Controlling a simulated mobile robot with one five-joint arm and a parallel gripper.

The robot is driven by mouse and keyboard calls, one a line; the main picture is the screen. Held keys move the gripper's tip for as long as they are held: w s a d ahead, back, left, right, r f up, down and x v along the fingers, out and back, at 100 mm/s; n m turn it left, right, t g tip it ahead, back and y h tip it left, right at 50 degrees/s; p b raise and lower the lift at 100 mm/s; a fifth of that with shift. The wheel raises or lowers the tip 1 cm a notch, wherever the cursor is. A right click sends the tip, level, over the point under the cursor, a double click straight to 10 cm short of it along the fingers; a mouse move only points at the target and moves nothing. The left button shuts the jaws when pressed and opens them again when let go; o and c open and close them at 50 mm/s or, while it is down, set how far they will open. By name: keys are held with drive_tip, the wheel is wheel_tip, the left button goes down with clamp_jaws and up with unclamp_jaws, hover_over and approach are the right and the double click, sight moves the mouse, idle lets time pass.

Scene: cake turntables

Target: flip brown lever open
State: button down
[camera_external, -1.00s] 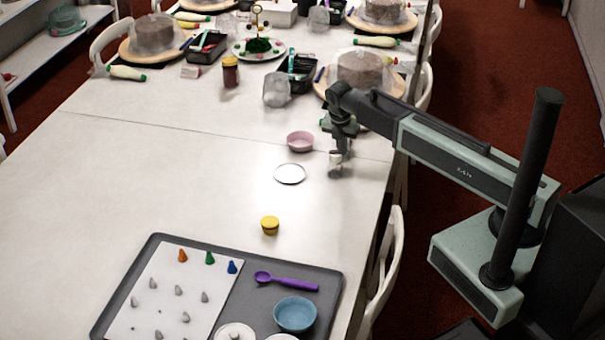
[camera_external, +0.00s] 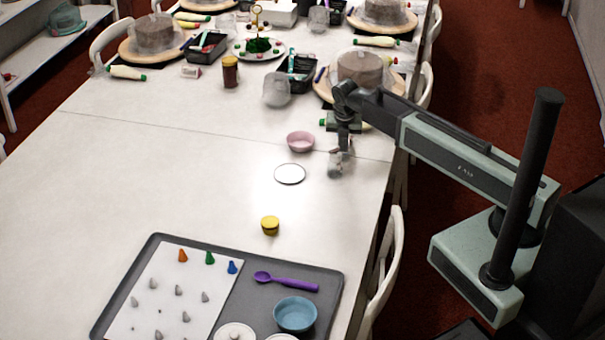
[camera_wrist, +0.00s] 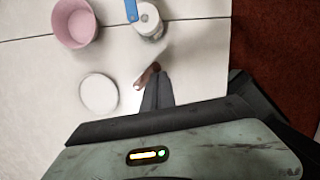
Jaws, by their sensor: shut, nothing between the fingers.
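A small brown piece (camera_wrist: 147,74), which looks like the lever, shows in the wrist view just beyond my fingertips. It sits at the near end of a pale, partly see-through object (camera_wrist: 149,50); its exact shape and hinge are unclear. My gripper (camera_wrist: 157,88) is shut and empty, its dark fingers at or very near the brown piece; I cannot tell whether they touch. In the external view my gripper (camera_external: 343,150) points down over a small clear, greyish object (camera_external: 335,168) near the table's right edge. The lever is too small to make out there.
A pink bowl (camera_external: 300,141) and a white disc (camera_external: 290,174) lie left of my gripper. A yellow-lidded jar (camera_external: 270,225) stands nearer. A white cylinder (camera_wrist: 150,20) and a blue strip (camera_wrist: 131,10) show beyond the fingers. The grey tray (camera_external: 320,268) is at the front.

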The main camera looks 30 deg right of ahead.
drive_tip(key=shift+w+d, duration=0.3)
drive_tip(key=shift+w, duration=1.35)
drive_tip(key=shift+a, duration=0.1)
drive_tip(key=shift+s+a, duration=0.4)
drive_tip(key=shift+a, duration=0.2)
